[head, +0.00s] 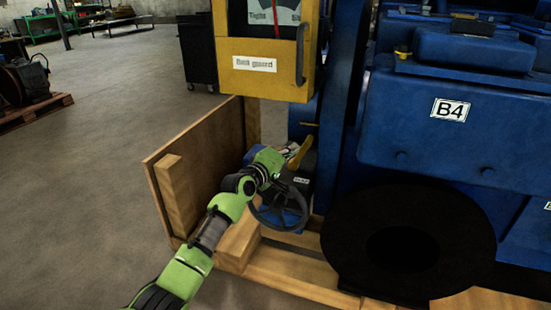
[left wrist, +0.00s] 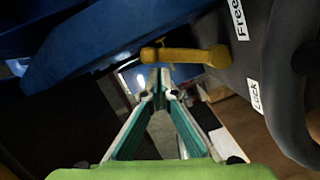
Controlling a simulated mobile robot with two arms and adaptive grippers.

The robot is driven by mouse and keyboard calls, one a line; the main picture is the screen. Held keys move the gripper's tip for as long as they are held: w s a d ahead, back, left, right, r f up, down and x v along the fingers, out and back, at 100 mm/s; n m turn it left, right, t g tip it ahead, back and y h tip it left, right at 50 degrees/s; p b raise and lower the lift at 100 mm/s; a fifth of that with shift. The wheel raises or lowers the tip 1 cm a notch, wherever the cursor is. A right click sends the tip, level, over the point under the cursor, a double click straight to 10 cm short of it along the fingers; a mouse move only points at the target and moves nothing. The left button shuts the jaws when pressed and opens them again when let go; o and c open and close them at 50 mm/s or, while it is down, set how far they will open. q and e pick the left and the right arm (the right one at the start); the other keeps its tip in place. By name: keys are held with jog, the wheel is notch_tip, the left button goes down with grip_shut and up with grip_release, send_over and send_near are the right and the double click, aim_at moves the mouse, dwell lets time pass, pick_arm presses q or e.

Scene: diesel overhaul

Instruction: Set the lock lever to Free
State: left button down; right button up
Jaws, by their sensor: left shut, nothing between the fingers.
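The yellow lock lever (head: 300,152) sits on a dark housing behind the handwheel, below the yellow guard box. In the left wrist view the lever (left wrist: 185,56) runs across the upper middle, its thicker end at the right by the housing. The Free label (left wrist: 238,18) is above that end and the Lock label (left wrist: 254,96) is below it. My left gripper (head: 288,149) is beside the lever in the head view. Its fingertips (left wrist: 155,82) are together and empty, just below the lever's free end in the picture; I cannot tell whether they touch it. My right gripper is not in view.
A dark handwheel (head: 280,207) stands close by my left wrist; its rim also fills the right of the wrist view (left wrist: 285,85). A wooden panel (head: 200,150) stands left of my forearm. The blue engine (head: 440,130) blocks the right. Open floor lies left.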

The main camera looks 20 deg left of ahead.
pick_arm(q)
jog(key=v, duration=0.8)
jog(key=shift+a+r, duration=0.1)
jog(key=shift+a, duration=0.2)
